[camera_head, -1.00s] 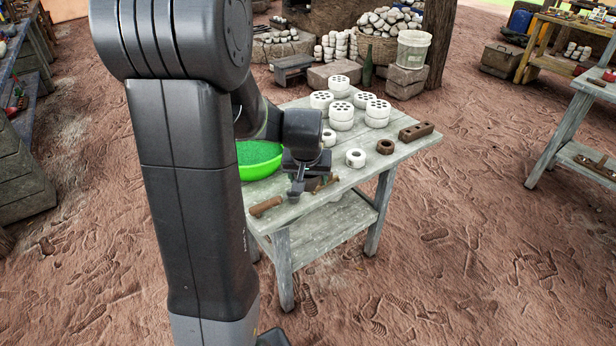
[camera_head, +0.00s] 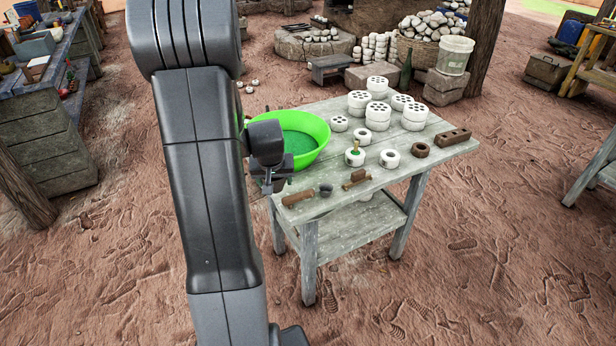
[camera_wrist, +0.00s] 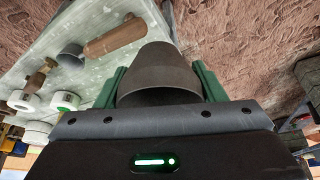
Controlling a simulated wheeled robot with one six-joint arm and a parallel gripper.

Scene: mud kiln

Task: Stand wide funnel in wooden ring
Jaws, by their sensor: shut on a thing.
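My gripper (camera_head: 276,186) is at the front left edge of the table in the head view. In the wrist view its two green fingers (camera_wrist: 160,88) are shut on a dark brown, tapered, hollow piece, which looks like the wide funnel (camera_wrist: 158,72). Its broader open end faces the wrist camera. In the head view the funnel cannot be made out clearly. A dark brown ring, seemingly the wooden ring (camera_head: 419,150), lies on the table toward the right, well apart from my gripper. I cannot see it in the wrist view.
A green bowl (camera_head: 318,153) stands at the table's left. A brown roller (camera_head: 298,198), a small grey cup (camera_head: 326,190) and a wooden piece (camera_head: 356,179) lie near the front.

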